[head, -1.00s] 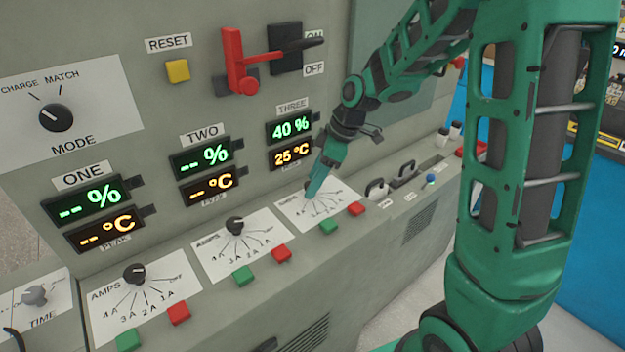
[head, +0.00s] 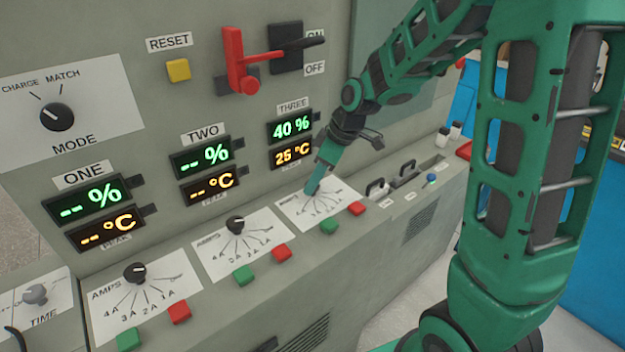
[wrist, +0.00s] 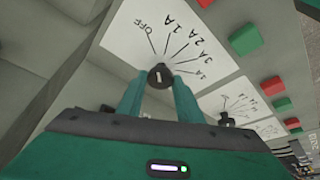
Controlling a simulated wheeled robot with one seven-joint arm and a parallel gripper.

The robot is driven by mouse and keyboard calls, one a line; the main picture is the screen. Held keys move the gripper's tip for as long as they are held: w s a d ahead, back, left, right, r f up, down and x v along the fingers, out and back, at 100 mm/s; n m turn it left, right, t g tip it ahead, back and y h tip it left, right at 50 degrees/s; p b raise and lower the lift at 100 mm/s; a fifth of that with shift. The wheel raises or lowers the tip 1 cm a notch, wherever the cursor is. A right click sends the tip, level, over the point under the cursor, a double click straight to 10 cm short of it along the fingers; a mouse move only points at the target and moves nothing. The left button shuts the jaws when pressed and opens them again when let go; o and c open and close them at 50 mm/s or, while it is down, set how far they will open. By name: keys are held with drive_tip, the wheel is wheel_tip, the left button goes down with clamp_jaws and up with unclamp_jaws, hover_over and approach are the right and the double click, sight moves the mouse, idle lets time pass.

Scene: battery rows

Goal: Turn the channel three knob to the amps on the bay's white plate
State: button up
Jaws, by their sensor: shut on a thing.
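The channel three knob (wrist: 160,76) is round and dark with a pale mark on its face. It stands on a white dial plate (wrist: 134,50) marked OFF and amp steps, which also shows in the head view (head: 342,199). My gripper (wrist: 157,88) is shut on the knob, one green finger on each side. In the head view my gripper (head: 311,190) reaches down to this dial and hides the knob. I cannot tell which step the knob's mark points to. The channel three display (head: 291,140) reads 40 % and about 26 °C.
Dials for channel one (head: 134,272) and channel two (head: 235,225) lie to the left, with green and red buttons in front. To the right are slots with black handles (head: 377,188) and small white labels (head: 383,203), too small to read. A red lever (head: 238,70) stands above.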

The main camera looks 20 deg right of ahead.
drive_tip(key=m+t+h, duration=0.1)
drive_tip(key=m, duration=0.3)
drive_tip(key=shift+s+a, duration=0.1)
drive_tip(key=shift+a, duration=0.05)
drive_tip(key=shift+a+m+t+h, duration=0.15)
drive_tip(key=shift+m+h, duration=0.35)
drive_tip(key=shift+m, duration=0.85)
drive_tip(key=shift+d+m+t+h, duration=0.1)
drive_tip(key=shift+m+t+h, duration=0.3)
drive_tip(key=shift+m, duration=0.95)
drive_tip(key=o, duration=1)
drive_tip(key=shift+r, duration=0.1)
drive_tip(key=shift+g, duration=0.25)
drive_tip(key=v, duration=1)
drive_tip(key=shift+s+a+r, duration=0.15)
drive_tip(key=shift+a+r, duration=0.05)
